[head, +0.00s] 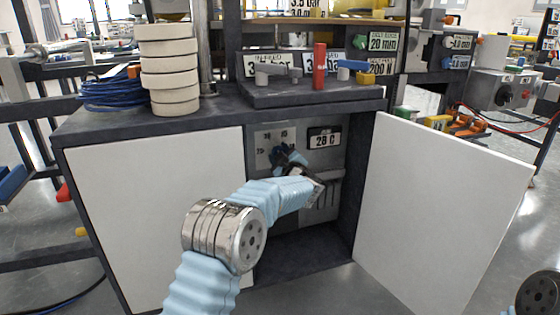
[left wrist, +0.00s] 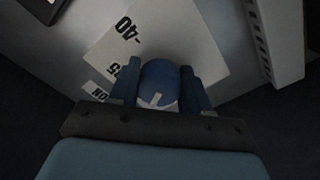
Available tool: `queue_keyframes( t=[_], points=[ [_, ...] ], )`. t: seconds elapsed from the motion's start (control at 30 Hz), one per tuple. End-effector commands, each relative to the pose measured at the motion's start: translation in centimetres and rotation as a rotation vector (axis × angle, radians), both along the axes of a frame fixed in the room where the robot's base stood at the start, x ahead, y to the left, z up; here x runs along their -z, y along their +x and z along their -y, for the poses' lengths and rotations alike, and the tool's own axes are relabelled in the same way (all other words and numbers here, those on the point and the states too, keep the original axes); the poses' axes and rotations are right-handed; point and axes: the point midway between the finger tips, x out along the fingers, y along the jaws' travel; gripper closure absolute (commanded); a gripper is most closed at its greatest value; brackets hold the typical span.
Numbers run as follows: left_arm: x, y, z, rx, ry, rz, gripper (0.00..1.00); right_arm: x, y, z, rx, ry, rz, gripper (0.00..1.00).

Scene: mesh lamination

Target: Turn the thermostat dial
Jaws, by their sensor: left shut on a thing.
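The thermostat dial (left wrist: 157,82) is a round blue knob with a white mark. In the left wrist view it sits between the fingers of my left gripper (left wrist: 160,92), which is shut on it. Beside it is a white scale plate (left wrist: 185,45) with printed numbers such as 40 and 25. In the head view my left gripper (head: 290,160) reaches into the open cabinet at the grey panel (head: 330,165) and hides most of the dial. A display (head: 324,138) there reads 28 C. My right gripper is not in view.
The cabinet's right door (head: 440,210) stands open, and a white panel (head: 160,200) covers its left part. A vent grille (head: 322,200) is low on the panel. On top stand tape rolls (head: 170,70), blue cable (head: 110,95) and a fixture with a red handle (head: 320,68).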

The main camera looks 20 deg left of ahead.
Motion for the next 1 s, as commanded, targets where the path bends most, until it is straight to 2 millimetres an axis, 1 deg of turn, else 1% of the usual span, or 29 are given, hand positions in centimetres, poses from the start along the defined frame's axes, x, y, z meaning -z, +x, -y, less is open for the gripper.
queue_keyframes(
  t=[0.03,0.2,0.7,1.0],
  points=[
    [0.5,0.0,0.1,0.001,-0.039,0.023,0.83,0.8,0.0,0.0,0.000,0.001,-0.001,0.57],
    [0.6,0.0,0.1,0.001,-0.172,0.112,0.83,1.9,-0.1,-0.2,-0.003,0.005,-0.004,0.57],
    [0.5,0.1,0.2,0.002,-0.563,0.376,0.83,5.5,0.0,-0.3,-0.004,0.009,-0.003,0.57],
    [0.3,0.1,0.2,0.003,-0.758,0.507,0.83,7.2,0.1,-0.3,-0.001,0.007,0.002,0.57]
  ],
)
